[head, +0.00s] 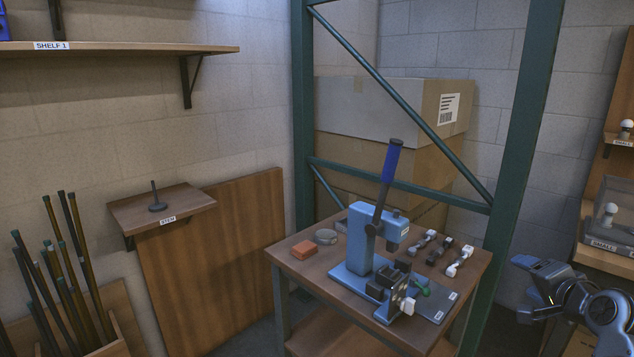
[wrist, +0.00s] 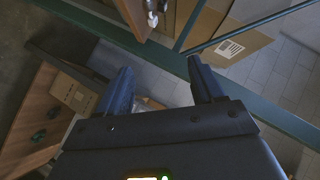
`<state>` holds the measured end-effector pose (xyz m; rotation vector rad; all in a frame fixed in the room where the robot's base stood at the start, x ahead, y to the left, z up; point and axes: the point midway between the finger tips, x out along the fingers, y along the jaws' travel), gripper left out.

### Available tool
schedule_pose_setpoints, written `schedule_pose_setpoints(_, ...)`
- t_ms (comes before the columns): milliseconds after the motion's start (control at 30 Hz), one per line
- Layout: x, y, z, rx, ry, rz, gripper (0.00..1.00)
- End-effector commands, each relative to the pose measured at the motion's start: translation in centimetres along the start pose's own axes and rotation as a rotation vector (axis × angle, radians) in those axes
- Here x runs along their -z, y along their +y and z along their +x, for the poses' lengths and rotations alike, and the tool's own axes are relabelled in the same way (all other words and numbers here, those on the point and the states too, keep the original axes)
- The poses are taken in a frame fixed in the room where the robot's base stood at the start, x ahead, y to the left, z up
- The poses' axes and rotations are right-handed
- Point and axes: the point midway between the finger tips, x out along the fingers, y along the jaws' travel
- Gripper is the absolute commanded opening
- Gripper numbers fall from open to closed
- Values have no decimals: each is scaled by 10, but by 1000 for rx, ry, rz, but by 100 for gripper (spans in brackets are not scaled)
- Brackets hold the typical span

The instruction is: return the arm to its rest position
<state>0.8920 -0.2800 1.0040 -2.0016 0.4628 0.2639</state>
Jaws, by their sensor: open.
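My gripper (head: 540,268) is at the right of the head view, beside the right end of the press table and apart from it. In the wrist view its two fingers (wrist: 160,88) stand wide apart with nothing between them. My arm comes in from the lower right corner of the head view.
Shelves with bulbs (head: 610,212) stand at the far right. A wall shelf (head: 190,208) holds a dark stem (head: 157,203).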

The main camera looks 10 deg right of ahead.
Motion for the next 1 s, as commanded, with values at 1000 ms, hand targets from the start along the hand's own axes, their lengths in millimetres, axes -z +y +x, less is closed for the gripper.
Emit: schedule_pose_setpoints(1000, -231, 148, -308, 94, 3, -863, 67)
